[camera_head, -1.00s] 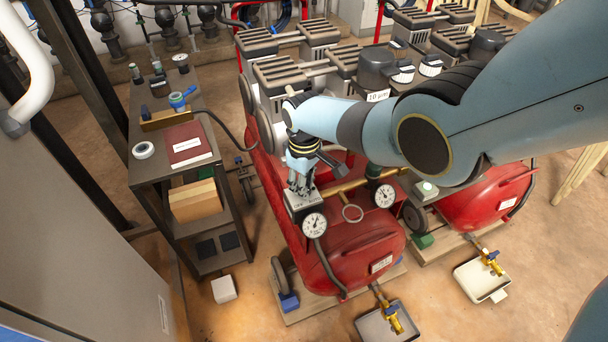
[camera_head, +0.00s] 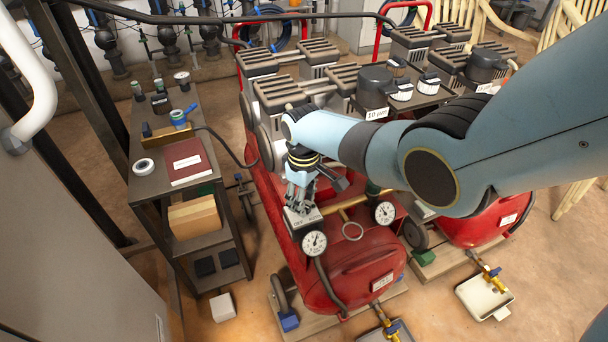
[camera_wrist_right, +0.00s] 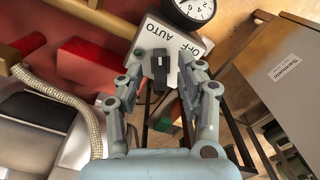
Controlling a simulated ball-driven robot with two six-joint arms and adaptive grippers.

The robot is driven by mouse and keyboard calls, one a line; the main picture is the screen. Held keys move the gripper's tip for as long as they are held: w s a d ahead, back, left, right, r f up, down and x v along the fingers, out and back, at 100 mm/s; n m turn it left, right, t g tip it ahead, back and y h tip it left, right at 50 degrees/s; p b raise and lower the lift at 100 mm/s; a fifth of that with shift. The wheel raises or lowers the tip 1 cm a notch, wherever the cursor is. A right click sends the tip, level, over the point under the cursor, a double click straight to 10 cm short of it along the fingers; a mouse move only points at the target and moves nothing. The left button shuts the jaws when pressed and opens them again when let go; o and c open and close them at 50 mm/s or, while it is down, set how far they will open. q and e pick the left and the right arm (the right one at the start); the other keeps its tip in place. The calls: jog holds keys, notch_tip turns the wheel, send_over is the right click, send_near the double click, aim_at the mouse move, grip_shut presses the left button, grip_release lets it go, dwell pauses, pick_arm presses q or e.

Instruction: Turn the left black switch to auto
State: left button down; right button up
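The black switch (camera_wrist_right: 160,68) sits on a pale control box (camera_wrist_right: 196,42) marked OFF and AUTO, shown upside down in the right wrist view. Its long grip stands roughly upright in that picture. I cannot tell for certain which mark it points to. My right gripper (camera_wrist_right: 165,72) is open, with one finger on each side of the switch. A gap shows at least on the right side. In the head view my right gripper (camera_head: 300,203) is over the control box (camera_head: 303,218) on the left red tank (camera_head: 352,270) and hides the switch. My left gripper is not in view.
A gauge (camera_head: 314,243) sits beside the box, and a second gauge (camera_head: 384,212) is to its right. A brass pipe (camera_wrist_right: 78,17) runs near the box. A dark shelf cart (camera_head: 150,190) stands left. A second red tank (camera_head: 480,226) is at right.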

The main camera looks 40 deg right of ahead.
notch_tip(320, 180, up, 11)
jog(key=shift+f, duration=0.15)
jog(key=shift+s, duration=0.15)
dwell(0.5)
jog(key=s+f+m, duration=0.1)
jog(key=s+f, duration=0.9)
jog(key=s, duration=0.5)
jog(key=s+f+m, duration=0.1)
jog(key=s+f, duration=1)
jog(key=s, duration=0.5)
jog(key=s+f+m+h, duration=0.1)
jog(key=s+f, duration=0.9)
jog(key=s, duration=0.5)
jog(key=shift+s+f+t, duration=0.2)
jog(key=shift+s+t, duration=0.15)
jog(key=shift+t, duration=0.05)
